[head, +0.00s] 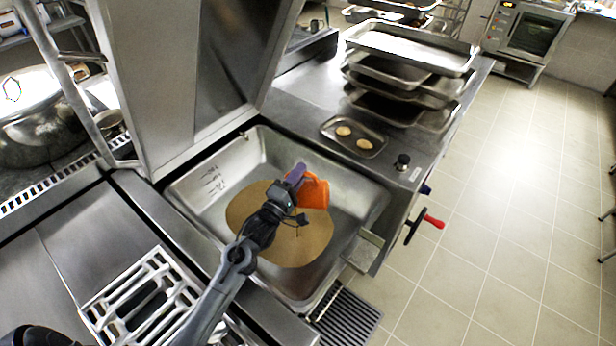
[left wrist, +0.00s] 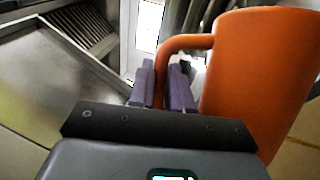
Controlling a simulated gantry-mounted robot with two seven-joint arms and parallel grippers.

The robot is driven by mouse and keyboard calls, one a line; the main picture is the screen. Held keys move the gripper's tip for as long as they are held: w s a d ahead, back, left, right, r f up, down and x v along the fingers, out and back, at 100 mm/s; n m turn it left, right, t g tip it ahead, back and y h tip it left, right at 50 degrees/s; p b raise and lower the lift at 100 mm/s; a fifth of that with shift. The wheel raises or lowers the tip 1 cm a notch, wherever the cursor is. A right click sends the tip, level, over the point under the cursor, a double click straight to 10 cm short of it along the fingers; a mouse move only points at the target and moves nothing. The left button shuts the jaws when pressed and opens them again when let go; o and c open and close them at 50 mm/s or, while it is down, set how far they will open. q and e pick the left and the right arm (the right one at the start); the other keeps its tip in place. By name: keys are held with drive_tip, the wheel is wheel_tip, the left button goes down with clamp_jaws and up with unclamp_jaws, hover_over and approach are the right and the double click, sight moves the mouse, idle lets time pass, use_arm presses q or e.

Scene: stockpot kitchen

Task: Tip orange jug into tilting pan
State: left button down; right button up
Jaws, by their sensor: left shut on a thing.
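The orange jug (head: 314,192) is held over the tilting pan (head: 357,190) in the head view. My left gripper (head: 297,174) is shut on the jug's handle, with the jug to the right of the fingers. In the left wrist view the jug (left wrist: 262,75) looks roughly upright, and its handle passes between the two purple fingers (left wrist: 163,85). The pan is an open rectangular steel basin with a brown, flat patch (head: 290,240) on its floor. The inside of the jug is hidden in both views. My right gripper is not in view.
The pan's raised lid (head: 190,70) stands behind it on the left. A small tray with two buns (head: 354,137) and stacked steel trays (head: 410,70) stand on the counter at the back. A red-handled crank (head: 433,221) juts out at the right. A white rack (head: 140,295) lies at front left.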

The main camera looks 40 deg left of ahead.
use_arm(q)
drive_tip(key=shift+s+a+n+t+y, duration=0.15)
drive_tip(key=shift+s+a+n+y, duration=0.2)
drive_tip(key=shift+a+n, duration=0.35)
drive_tip(key=shift+s+a+n+t+y, duration=0.1)
drive_tip(key=shift+s+a+n+y, duration=0.25)
drive_tip(key=shift+a+n, duration=0.3)
drive_tip(key=shift+s+a+n+t+y, duration=0.15)
drive_tip(key=shift+s+a+n+y, duration=0.2)
drive_tip(key=shift+a+n, duration=0.3)
drive_tip(key=shift+d, duration=0.1)
drive_tip(key=shift+n, duration=0.3)
drive_tip(key=shift+r, duration=0.1)
idle(0.9)
